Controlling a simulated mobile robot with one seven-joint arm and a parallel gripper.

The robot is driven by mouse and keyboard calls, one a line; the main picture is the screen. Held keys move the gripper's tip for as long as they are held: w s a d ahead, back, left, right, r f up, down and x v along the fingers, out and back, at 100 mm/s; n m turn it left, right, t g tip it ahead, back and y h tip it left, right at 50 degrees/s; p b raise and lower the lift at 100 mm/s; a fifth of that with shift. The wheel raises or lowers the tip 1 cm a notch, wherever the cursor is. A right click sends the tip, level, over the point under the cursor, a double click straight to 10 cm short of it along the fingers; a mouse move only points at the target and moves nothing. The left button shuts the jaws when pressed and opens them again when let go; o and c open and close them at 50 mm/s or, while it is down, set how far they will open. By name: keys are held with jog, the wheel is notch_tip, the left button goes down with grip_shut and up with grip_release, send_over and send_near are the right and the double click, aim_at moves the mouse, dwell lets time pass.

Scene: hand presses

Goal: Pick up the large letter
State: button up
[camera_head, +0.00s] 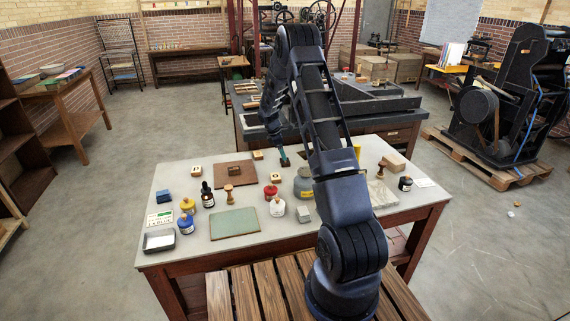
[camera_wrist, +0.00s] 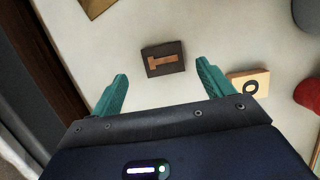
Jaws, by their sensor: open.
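The large letter, a dark block with a raised wooden character (camera_wrist: 163,58), lies flat on the pale tabletop in the wrist view. It sits between the lines of my two teal fingers, just ahead of their tips. My gripper (camera_wrist: 162,72) is open and empty, with clear space between each finger and the block. In the head view my gripper (camera_head: 284,160) hangs low near the back of the table. I cannot make out the dark block clearly there, close to my gripper and arm.
A light block with a round character (camera_wrist: 248,85) lies close beside the right finger. A red jar (camera_wrist: 308,94) and a grey round pot (camera_wrist: 308,14) are farther right. The table (camera_head: 160,250) also holds several bottles, stamps and a green mat (camera_head: 235,222).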

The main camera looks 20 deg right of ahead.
aim_at(285, 162)
jog(key=x, duration=0.4)
jog(key=shift+s+f, duration=0.25)
jog(key=shift+f, duration=0.1)
jog(key=c, duration=1.1)
jog(key=shift+o, duration=0.2)
